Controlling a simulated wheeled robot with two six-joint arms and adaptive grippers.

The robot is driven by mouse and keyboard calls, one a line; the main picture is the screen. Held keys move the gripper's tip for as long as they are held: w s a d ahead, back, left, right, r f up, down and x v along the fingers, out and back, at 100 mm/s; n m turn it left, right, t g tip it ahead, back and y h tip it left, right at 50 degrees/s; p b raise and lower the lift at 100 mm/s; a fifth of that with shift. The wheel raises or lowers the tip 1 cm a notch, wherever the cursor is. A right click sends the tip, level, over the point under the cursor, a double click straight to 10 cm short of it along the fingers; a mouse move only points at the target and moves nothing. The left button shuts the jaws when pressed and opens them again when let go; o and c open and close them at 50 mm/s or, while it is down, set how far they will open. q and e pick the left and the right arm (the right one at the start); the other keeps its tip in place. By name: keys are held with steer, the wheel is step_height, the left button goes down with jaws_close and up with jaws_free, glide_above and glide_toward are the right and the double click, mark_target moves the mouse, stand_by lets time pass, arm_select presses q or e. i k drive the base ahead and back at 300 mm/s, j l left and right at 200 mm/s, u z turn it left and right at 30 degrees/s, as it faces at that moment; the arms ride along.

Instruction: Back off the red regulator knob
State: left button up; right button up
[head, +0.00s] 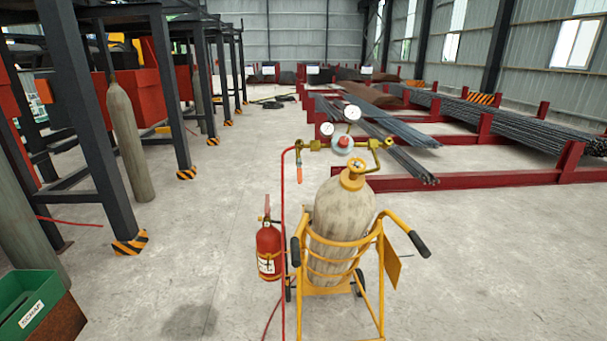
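The red regulator knob (343,141) is small and sits at the centre of the round regulator body (342,147), facing me. Two white-faced gauges stand by it, one at the left (326,129) and one above (352,113). The brass regulator line runs above a beige gas cylinder (341,212) with a yellow valve collar (354,174). The cylinder stands upright in a yellow cart (335,283). Nothing touches the knob. Neither of my grippers shows in the head view.
A red hose (283,230) hangs at the left of the cart, beside a fire extinguisher (268,250). Black cart handles (418,243) stick out toward me. A green bin (28,302) is at the lower left.

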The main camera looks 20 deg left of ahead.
mark_target(343, 142)
steer(key=i+u, duration=0.2)
steer(key=i, duration=1)
